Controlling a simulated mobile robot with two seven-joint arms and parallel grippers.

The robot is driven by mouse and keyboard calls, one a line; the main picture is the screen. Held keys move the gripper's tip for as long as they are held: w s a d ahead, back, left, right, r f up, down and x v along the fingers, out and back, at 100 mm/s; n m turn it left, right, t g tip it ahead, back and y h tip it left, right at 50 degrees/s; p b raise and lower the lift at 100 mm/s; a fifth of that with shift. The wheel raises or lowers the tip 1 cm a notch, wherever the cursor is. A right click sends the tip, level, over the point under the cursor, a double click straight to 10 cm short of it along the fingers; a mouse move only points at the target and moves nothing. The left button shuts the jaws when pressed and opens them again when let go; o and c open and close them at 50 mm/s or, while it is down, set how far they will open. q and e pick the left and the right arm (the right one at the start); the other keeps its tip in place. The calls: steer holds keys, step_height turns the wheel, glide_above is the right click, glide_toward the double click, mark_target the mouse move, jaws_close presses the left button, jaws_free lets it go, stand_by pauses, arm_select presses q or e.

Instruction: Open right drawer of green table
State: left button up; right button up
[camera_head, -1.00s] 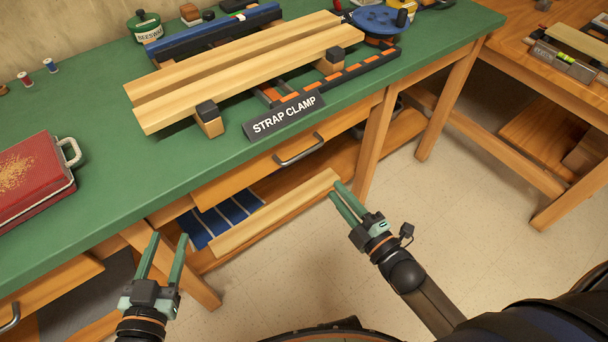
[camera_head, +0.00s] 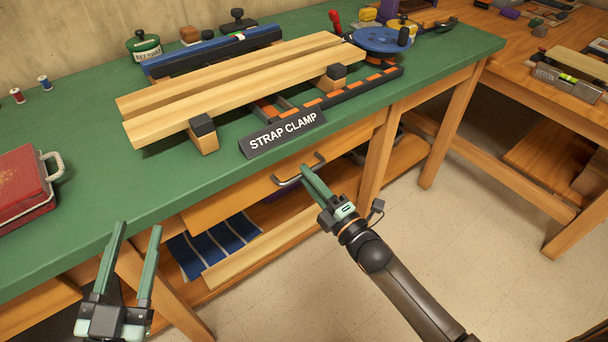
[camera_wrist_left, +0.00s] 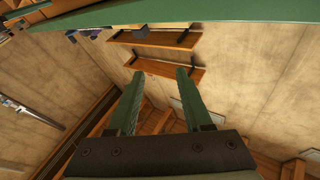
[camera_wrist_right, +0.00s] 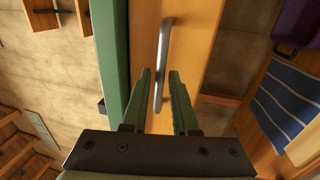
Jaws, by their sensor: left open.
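The green table (camera_head: 85,185) has a right drawer (camera_head: 235,192) with a wooden front, which looks shut beneath the tabletop. Its curved metal handle (camera_head: 298,172) also shows in the right wrist view (camera_wrist_right: 168,35). My right gripper (camera_head: 306,172) is at the handle, its fingers apart. In the right wrist view, the lower end of the handle shows between the fingertips; I cannot tell whether they touch it. My left gripper (camera_head: 138,228) is open and empty, in front of the table's left part. It also shows in the left wrist view (camera_wrist_left: 160,75).
On the tabletop are wooden boards (camera_head: 235,95) on a clamp, a STRAP CLAMP sign (camera_head: 283,134), a red case (camera_head: 20,190) and a blue disc (camera_head: 382,40). A lower shelf with a striped blue cloth (camera_head: 215,245) lies below the drawer. The floor in front is clear.

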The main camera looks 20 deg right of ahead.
arm_select(q)
steer(key=shift+s+d+r+m+t+h, duration=0.1)
steer(key=shift+s+r+m+t+h, duration=0.05)
steer(key=shift+r, duration=0.3)
steer(key=shift+s+r+m+t+h, duration=0.1)
steer(key=shift+r+m+t+h, duration=0.05)
steer(key=shift+r, duration=0.3)
arm_select(e)
steer(key=shift+x, duration=0.9)
jaws_close()
